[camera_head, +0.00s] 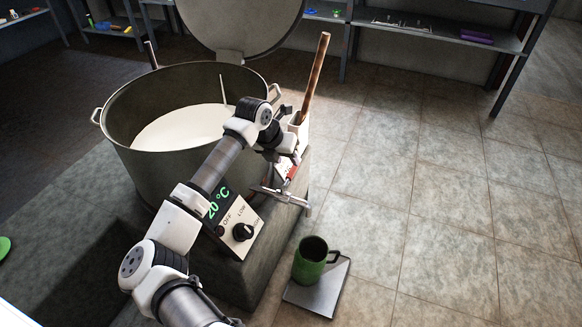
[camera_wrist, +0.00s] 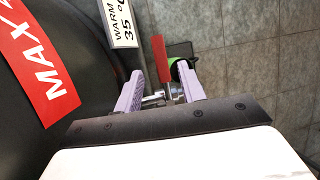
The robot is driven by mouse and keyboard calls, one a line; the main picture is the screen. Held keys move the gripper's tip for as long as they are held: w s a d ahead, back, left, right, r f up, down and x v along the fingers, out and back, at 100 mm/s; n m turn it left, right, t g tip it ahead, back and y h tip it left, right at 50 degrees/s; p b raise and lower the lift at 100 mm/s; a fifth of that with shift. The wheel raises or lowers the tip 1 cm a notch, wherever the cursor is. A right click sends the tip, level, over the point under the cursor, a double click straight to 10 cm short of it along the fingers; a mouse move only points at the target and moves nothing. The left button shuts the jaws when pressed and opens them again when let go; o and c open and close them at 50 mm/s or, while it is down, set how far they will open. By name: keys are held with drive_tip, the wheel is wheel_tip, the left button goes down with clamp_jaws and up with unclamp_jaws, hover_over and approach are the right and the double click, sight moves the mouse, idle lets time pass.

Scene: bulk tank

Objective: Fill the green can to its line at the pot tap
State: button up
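The green can (camera_head: 309,262) stands upright on a grey plate (camera_head: 331,290) on the floor, below and in front of the pot tap (camera_head: 283,196). Its line and inside level cannot be made out. In the wrist view a bit of the green can (camera_wrist: 184,68) shows behind the tap. The tap's metal body (camera_wrist: 172,92) and red lever (camera_wrist: 160,58) appear between my purple fingers. My gripper (camera_wrist: 160,92) is open, with a gap between the fingers; whether either touches the tap cannot be told. In the head view my arm partly hides the tap area.
The large pot (camera_head: 150,165) holds white liquid, with its lid (camera_head: 245,25) raised. A control box (camera_head: 234,226) reads 20 °C. A wooden-handled tool (camera_head: 315,75) stands in a holder beside the pot. Shelves (camera_head: 440,35) line the back. The tiled floor at right is clear.

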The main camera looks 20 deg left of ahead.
sight(293, 168)
drive_tip(key=x, duration=0.5)
drive_tip(key=shift+r, duration=0.1)
clamp_jaws()
